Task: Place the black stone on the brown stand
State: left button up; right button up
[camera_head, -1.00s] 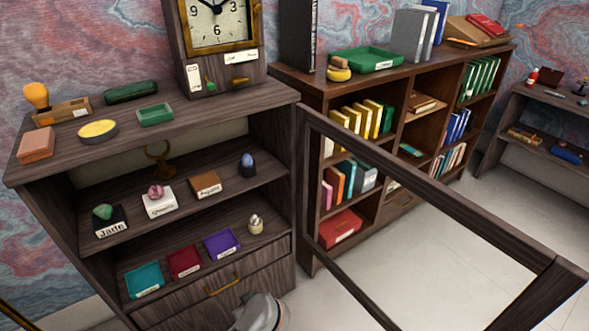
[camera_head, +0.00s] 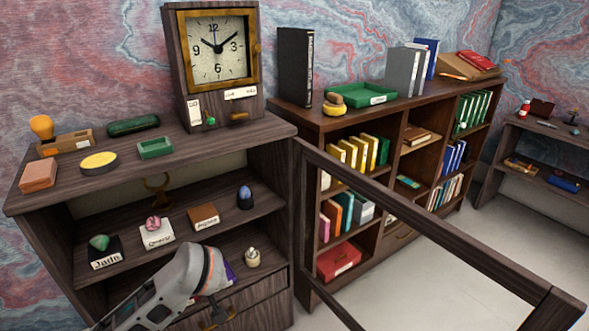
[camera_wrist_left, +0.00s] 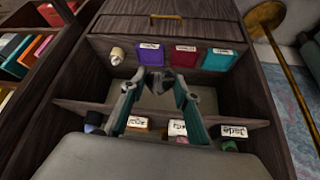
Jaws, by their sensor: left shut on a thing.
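The brown stand (camera_head: 203,217) is a small block with a white label on the upper open shelf, right of the white stand. Nothing shows on its top. In the left wrist view, which is upside down, its label (camera_wrist_left: 137,123) shows low in the picture, partly beside a finger. My left gripper (camera_wrist_left: 161,85) is shut on a dark stone (camera_wrist_left: 162,80) between its fingertips, apart from the stand. In the head view my left arm reaches across the lower shelf and its fingers are hidden. My right gripper is not in view.
A green stone on the black Jade stand (camera_head: 103,250), a pink stone on the white stand (camera_head: 156,236) and a dark blue egg (camera_head: 245,197) share the upper shelf. Purple, red and teal trays (camera_wrist_left: 217,60) lie below. An open door frame (camera_head: 430,220) juts out at right.

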pick_arm(q)
jog(key=s+a+r+m+h, duration=0.2)
jog(key=s+r+m, duration=0.2)
jog(key=s+r, duration=0.6)
notch_tip(320, 180, up, 3)
jog(key=shift+a+f+m+t+h, duration=0.1)
jog(key=shift+a+m+t+h, duration=0.1)
jog(key=shift+m+t+h, duration=0.1)
